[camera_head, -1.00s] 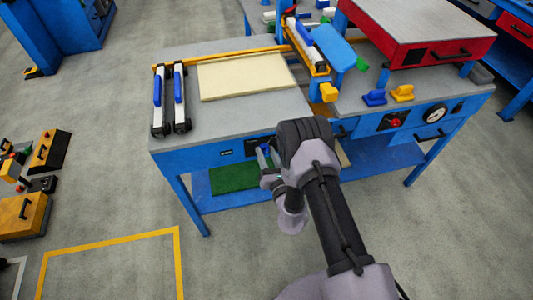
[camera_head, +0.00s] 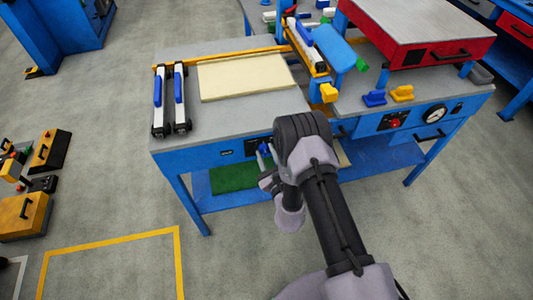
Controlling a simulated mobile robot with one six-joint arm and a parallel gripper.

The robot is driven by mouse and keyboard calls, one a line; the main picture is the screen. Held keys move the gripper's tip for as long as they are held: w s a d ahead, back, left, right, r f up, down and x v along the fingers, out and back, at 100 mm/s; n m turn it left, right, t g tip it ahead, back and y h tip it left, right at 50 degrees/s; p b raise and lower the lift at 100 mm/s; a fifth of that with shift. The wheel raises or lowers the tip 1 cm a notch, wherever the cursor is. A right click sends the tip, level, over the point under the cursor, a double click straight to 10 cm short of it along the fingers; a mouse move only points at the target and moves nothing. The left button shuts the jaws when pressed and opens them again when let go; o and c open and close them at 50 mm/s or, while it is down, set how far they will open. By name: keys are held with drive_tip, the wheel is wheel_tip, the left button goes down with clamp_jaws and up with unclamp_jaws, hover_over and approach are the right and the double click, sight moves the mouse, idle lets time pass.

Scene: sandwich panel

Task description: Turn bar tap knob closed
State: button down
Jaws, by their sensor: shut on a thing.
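The blue bar tap knob (camera_head: 264,148) is on the front face of the blue workbench, beside a dark panel. My gripper (camera_head: 262,160) is at the bench front, its fingers shut on the knob. The knob is small in view and partly covered by the fingers, so its exact turn angle cannot be read. My arm and wrist hide the bench front just right of the knob.
The workbench (camera_head: 225,122) has a cream panel (camera_head: 247,77) on top and two clamp bars (camera_head: 179,98) at left.

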drive_tip(key=n, duration=0.4)
drive_tip(key=shift+r+h, duration=0.15)
drive_tip(key=shift+h, duration=0.15)
drive_tip(key=shift+a+n+h+b, duration=0.1)
drive_tip(key=shift+n+h+b, duration=0.25)
drive_tip(key=shift+n, duration=1.75)
drive_tip(key=c, duration=0.9)
unclamp_jaws()
drive_tip(key=shift+w, duration=0.1)
drive_tip(key=shift+c, duration=0.2)
